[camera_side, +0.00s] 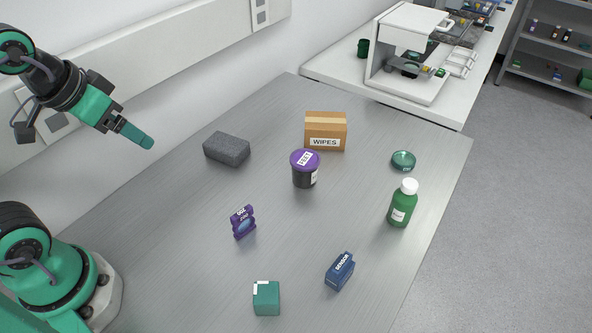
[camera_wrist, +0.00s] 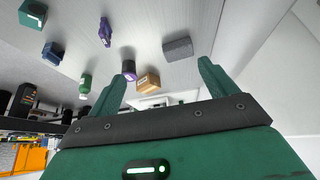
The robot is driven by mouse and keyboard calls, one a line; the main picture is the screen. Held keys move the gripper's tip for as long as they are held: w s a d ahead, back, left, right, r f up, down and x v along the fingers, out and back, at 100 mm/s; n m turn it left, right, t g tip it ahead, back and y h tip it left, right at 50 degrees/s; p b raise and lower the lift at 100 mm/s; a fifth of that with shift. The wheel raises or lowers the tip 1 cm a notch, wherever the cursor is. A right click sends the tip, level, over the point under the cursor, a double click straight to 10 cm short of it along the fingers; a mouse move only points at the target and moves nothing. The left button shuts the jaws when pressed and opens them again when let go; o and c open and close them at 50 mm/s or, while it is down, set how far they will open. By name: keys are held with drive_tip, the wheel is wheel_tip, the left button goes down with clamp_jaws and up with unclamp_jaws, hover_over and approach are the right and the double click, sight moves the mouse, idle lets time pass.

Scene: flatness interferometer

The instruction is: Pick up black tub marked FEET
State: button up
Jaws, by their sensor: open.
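The black tub marked FEET (camera_side: 305,176) stands upright near the middle of the grey table, with a purple lid carrying a white label. It also shows in the wrist view (camera_wrist: 129,75), small and beyond the fingers. My gripper (camera_side: 140,138) is raised above the table at the upper left in the side view, well apart from the tub. In the wrist view its two green fingers (camera_wrist: 160,85) are spread, with nothing held between them.
Behind the tub is a WIPES box (camera_side: 325,133); left is a dark grey block (camera_side: 227,149). A green bottle (camera_side: 402,204) and green dish (camera_side: 403,161) stand right. In front are a purple item (camera_side: 243,222), a blue SENSOR box (camera_side: 340,271) and a green box (camera_side: 266,298).

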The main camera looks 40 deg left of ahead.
drive_tip(key=shift+w+r, duration=0.1)
drive_tip(key=shift+w, duration=0.05)
drive_tip(key=g, duration=0.6)
hover_over(305, 158)
drive_tip(key=shift+m, duration=0.3)
drive_tip(key=f, duration=1.4)
drive_tip(key=shift+a+f, duration=0.25)
drive_tip(key=shift+f, duration=0.1)
drive_tip(key=shift+d+f, duration=0.25)
drive_tip(key=shift+f, duration=1.45)
